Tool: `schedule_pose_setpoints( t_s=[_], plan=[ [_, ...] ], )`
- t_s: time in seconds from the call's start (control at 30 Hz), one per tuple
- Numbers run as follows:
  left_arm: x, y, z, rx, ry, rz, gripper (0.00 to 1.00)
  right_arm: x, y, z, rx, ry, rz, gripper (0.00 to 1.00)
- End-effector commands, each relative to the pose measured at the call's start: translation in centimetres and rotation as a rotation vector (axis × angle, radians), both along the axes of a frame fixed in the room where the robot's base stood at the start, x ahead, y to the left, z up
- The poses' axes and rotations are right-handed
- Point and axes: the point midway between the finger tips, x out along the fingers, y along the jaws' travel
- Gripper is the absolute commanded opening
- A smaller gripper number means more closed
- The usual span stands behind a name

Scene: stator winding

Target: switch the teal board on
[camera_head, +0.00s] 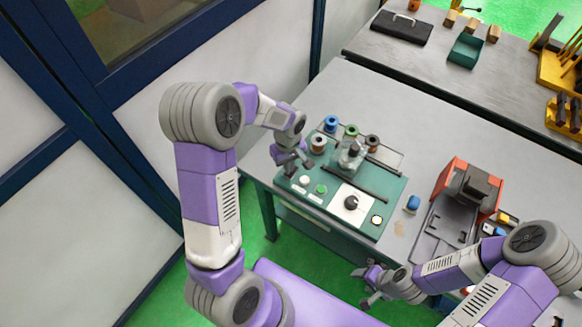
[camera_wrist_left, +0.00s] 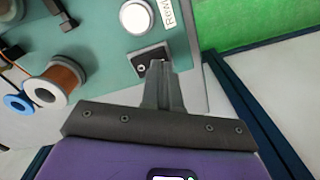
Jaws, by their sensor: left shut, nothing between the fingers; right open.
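The teal board (camera_head: 388,188) lies on the grey table and carries spools, a winding fixture, buttons and a white dial panel. In the left wrist view, the board (camera_wrist_left: 98,42) shows a small dark switch plate (camera_wrist_left: 140,68) near its edge, beside a white round button (camera_wrist_left: 136,17) with a partly visible label. My left gripper (camera_head: 291,170) is over the board's left corner, its fingers shut and empty. In the left wrist view its fingertips (camera_wrist_left: 158,66) overlap the switch plate and hide part of it; contact cannot be told. My right gripper (camera_head: 368,282) is open and empty, off the table's front edge.
A green button (camera_head: 321,188) and a dial (camera_head: 351,202) sit on the board's front part. A copper-coloured spool (camera_wrist_left: 58,82) stands near my left gripper. A red and dark machine (camera_head: 462,200) stands right of the board. A second table (camera_head: 430,65) is behind.

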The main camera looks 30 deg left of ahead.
Motion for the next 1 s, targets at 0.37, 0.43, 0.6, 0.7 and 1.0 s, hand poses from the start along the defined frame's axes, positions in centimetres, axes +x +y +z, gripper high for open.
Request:
schedule_pose_setpoints(
  t_s=[0.37, 0.43, 0.6, 0.7, 1.0],
  plan=[
    [0.0, 0.0, 3.4, 0.001, -0.001, -0.001, 0.0, 0.0, 0.0, 2.5, 0.0, 0.0, 0.0, 0.57],
    [0.0, 0.0, 3.9, 0.001, -0.001, 0.0, 0.0, 0.0, 0.0, 2.9, 0.0, 0.0, 0.0, 0.57],
    [0.0, 0.0, 5.2, 0.001, -0.001, 0.0, 0.0, 0.0, 0.0, 3.7, 0.0, 0.0, 0.0, 0.57],
    [0.0, 0.0, 5.3, 0.001, -0.001, 0.0, 0.0, 0.0, 0.0, 3.8, 0.0, 0.0, 0.0, 0.57],
    [0.0, 0.0, 5.2, 0.001, -0.001, 0.0, 0.0, 0.0, 0.0, 3.7, 0.0, 0.0, 0.0, 0.57]
  ],
)
